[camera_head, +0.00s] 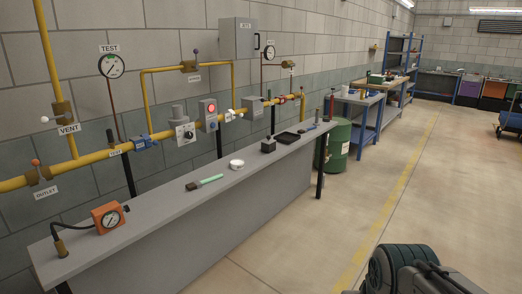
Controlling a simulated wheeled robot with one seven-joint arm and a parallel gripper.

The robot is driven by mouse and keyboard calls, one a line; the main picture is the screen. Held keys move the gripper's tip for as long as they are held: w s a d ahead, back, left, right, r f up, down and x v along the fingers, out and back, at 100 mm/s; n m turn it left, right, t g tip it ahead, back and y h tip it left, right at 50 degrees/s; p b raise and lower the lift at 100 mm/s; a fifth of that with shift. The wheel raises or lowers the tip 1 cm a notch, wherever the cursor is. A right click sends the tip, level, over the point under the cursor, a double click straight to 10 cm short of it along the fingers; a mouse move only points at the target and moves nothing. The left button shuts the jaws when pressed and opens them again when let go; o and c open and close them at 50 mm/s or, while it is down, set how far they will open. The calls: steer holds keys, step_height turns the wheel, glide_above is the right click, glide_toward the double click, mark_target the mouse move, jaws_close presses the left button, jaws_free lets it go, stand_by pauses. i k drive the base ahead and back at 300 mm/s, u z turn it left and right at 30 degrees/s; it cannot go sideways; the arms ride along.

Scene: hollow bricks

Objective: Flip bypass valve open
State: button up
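The bypass valve (189,66) appears to be the brass-coloured valve on the raised yellow pipe loop on the block wall, left of the grey cabinet. Its small lever with a dark blue knob (196,51) stands up from the body. A small white label (194,78) hangs below it, too small to read. A dark ribbed part with a grey body at the bottom right looks like my own arm, far from the valve. My gripper's fingers cannot be made out.
The main yellow pipe (92,158) runs along the wall with other valves and gauges. Below stands a long grey bench (150,228) holding an orange gauge box (108,218), a green-handled brush (205,183) and a white roll (236,164). A green drum (338,148) stands past it.

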mark_target(197, 66)
steer(key=u, duration=0.4)
steer(key=i, duration=3.25)
steer(key=u, duration=0.35)
